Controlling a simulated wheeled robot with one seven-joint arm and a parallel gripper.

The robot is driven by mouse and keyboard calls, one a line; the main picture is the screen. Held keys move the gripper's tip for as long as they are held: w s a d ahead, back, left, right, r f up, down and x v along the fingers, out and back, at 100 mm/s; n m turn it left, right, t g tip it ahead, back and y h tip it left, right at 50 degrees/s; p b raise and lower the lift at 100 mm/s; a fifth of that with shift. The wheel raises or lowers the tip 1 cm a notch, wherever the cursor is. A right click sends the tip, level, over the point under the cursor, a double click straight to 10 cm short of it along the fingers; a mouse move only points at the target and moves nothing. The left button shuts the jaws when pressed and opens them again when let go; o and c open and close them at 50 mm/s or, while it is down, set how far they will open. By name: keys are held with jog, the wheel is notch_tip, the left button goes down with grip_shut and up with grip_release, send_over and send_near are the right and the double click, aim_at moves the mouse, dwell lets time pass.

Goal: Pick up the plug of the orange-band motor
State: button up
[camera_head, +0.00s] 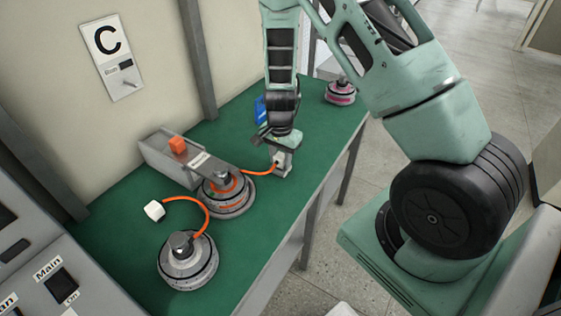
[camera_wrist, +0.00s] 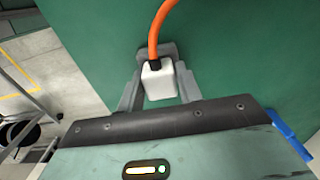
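The orange-band motor (camera_head: 226,198) stands on the green table, partly under a grey fixture arm. Its orange cable arcs right to a white plug (camera_head: 280,158) at my gripper (camera_head: 283,152). In the wrist view, the white plug (camera_wrist: 159,82) sits between the two grey fingers of my gripper (camera_wrist: 158,75), which close against its sides. The orange cable leaves the plug away from my wrist. In the head view my gripper points down near the table's right edge and partly hides the plug; whether the plug touches the table is unclear.
A grey-banded motor (camera_head: 187,264) stands in front, its orange cable ending in another white plug (camera_head: 154,211). A grey fixture (camera_head: 168,158) with an orange block stands at the wall. A pink-band motor (camera_head: 340,92) and a blue object (camera_head: 260,108) are farther back on the green table (camera_head: 120,235).

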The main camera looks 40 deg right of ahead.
aim_at(280, 155)
jog(key=c, duration=0.6)
notch_tip(280, 155, up, 10)
grip_shut()
